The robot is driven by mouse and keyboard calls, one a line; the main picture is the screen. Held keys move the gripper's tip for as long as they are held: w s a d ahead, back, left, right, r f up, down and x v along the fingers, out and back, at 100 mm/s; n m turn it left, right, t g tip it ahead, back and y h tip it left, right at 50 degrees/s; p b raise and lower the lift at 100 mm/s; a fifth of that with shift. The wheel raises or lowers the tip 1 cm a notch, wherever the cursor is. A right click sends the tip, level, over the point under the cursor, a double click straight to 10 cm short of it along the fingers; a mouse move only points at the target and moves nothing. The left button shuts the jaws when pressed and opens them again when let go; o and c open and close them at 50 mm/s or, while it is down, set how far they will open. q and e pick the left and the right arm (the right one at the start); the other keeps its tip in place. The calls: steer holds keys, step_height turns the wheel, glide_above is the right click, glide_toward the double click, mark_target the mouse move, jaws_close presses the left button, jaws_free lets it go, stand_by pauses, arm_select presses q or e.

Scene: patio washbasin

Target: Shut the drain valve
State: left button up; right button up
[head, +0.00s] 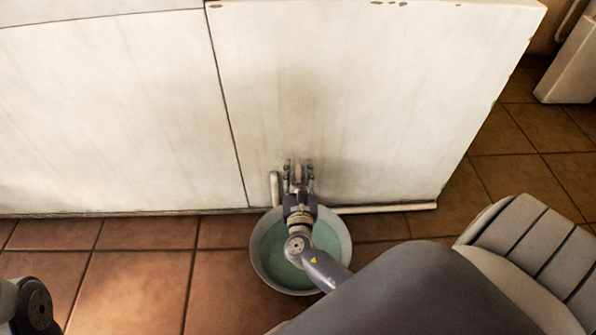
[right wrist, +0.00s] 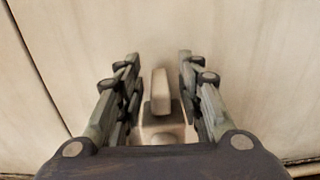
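The drain valve's pale handle (right wrist: 160,95) stands out from the white panel in the right wrist view, with a block-like body below it. My right gripper (head: 299,165) is low in front of the panel in the head view. In the right wrist view its fingers (right wrist: 158,62) are spread, one on each side of the handle, with a gap on both sides. In the head view my gripper and wrist hide the valve. My left gripper is not in view.
A round basin (head: 262,272) with greenish contents stands on the tiled floor under my right wrist. A short upright pipe (head: 275,188) is left of my gripper. A pale pipe (head: 390,208) runs along the panel's foot.

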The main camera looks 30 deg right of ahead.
mark_target(298, 180)
steer(key=v, duration=0.7)
steer(key=shift+s+a, duration=0.15)
steer(key=shift+s, duration=0.1)
stand_by(0.4)
